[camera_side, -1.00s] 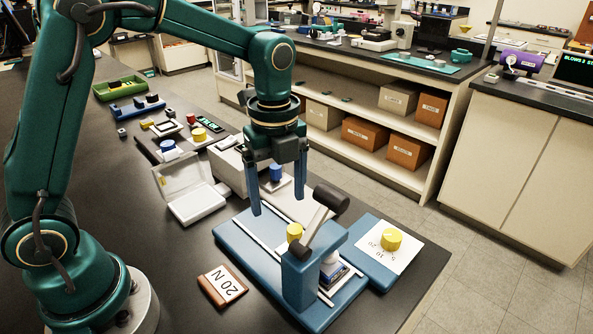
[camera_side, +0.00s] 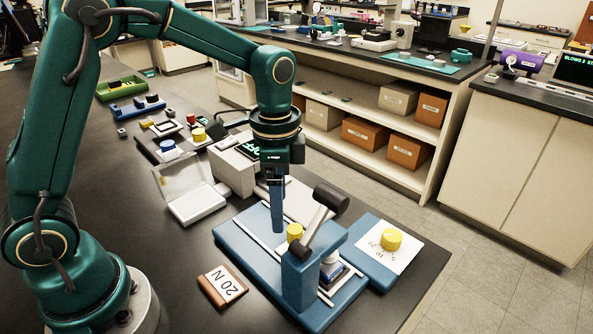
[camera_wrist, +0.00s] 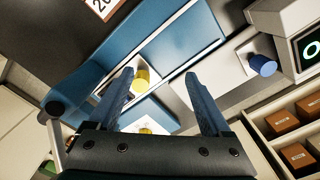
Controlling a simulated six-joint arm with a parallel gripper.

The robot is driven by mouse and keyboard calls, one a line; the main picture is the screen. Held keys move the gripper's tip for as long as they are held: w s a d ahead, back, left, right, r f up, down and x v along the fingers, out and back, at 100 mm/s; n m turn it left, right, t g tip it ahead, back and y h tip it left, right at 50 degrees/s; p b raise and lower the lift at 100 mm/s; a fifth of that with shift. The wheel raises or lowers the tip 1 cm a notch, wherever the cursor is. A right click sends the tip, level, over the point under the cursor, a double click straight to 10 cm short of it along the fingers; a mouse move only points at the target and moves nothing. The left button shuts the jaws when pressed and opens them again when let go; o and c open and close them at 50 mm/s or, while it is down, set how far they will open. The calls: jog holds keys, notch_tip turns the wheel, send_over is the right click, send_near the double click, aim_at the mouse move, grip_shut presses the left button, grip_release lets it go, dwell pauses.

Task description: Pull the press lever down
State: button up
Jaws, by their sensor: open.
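The press lever is a grey rod with a dark cylindrical knob (camera_side: 331,198), slanting up to the right from the blue press (camera_side: 300,275). In the wrist view the lever knob (camera_wrist: 54,109) is at the left, outside my fingers. My gripper (camera_side: 277,225) points down above the back part of the blue press base, behind and left of the lever, touching nothing that I can see. In the wrist view my gripper (camera_wrist: 160,88) is open and empty, with a yellow knob (camera_wrist: 140,80) showing between the fingers. The same yellow knob (camera_side: 295,232) is beside the lever post.
A blue box with a yellow dial (camera_side: 391,239) sits right of the press. A "20 N" card (camera_side: 222,285) lies to the left. A clear-lidded case (camera_side: 197,203) and a grey instrument (camera_side: 235,165) stand behind. The table edge is close on the right.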

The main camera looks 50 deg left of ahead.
notch_tip(320, 180, down, 4)
jog(key=shift+s+r, duration=0.1)
jog(key=shift+r, duration=0.05)
jog(key=a, duration=0.8)
jog(key=shift+a+r, duration=0.1)
jog(key=shift+r, duration=0.15)
